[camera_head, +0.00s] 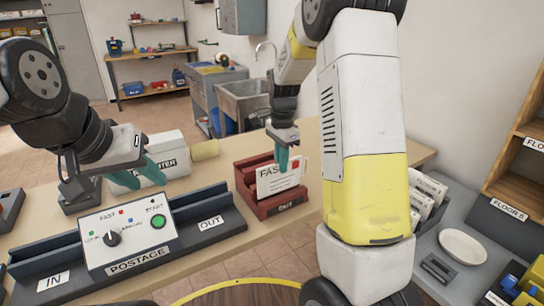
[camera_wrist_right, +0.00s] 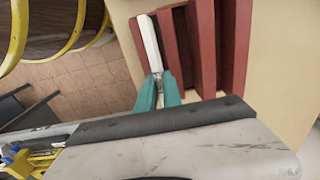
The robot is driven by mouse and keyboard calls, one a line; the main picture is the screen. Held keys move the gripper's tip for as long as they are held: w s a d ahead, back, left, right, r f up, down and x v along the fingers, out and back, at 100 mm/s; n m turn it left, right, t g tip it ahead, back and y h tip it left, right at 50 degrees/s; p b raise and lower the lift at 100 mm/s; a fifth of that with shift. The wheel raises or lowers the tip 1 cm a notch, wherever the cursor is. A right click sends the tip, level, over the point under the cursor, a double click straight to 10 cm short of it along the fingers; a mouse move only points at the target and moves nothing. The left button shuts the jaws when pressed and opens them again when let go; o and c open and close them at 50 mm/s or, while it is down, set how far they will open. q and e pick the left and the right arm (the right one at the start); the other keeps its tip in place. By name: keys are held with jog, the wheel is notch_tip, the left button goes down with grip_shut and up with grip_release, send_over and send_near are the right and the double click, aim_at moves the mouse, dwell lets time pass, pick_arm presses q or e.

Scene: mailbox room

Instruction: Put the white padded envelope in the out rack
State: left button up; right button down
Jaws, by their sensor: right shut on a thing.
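The white padded envelope (camera_head: 280,181) stands upright at the red out rack (camera_head: 247,192), its face marked FAST with a red stamp. Its lower edge appears to be behind the rack's front wall, which carries the OUT label. My right gripper (camera_head: 283,158) is shut on the envelope's top edge. In the right wrist view the envelope (camera_wrist_right: 150,43) shows edge-on between the teal fingertips (camera_wrist_right: 158,92), among the rack's red dividers (camera_wrist_right: 205,45). Whether it touches the rack's floor is hidden. My left gripper (camera_head: 138,176) is open and empty above the postage machine.
The postage machine (camera_head: 127,238) has a dial, a green START button and IN and OUT trays. A white printer (camera_head: 165,157) stands behind it. Right of my right arm are a sorter with upright mail (camera_head: 430,190), a white plate (camera_head: 463,246) and wooden floor shelves (camera_head: 530,130).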

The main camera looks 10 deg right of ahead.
jog(key=shift+f, duration=2.35)
jog(key=c, duration=1.4)
grip_release()
jog(key=shift+c, duration=0.2)
jog(key=shift+r, duration=3.55)
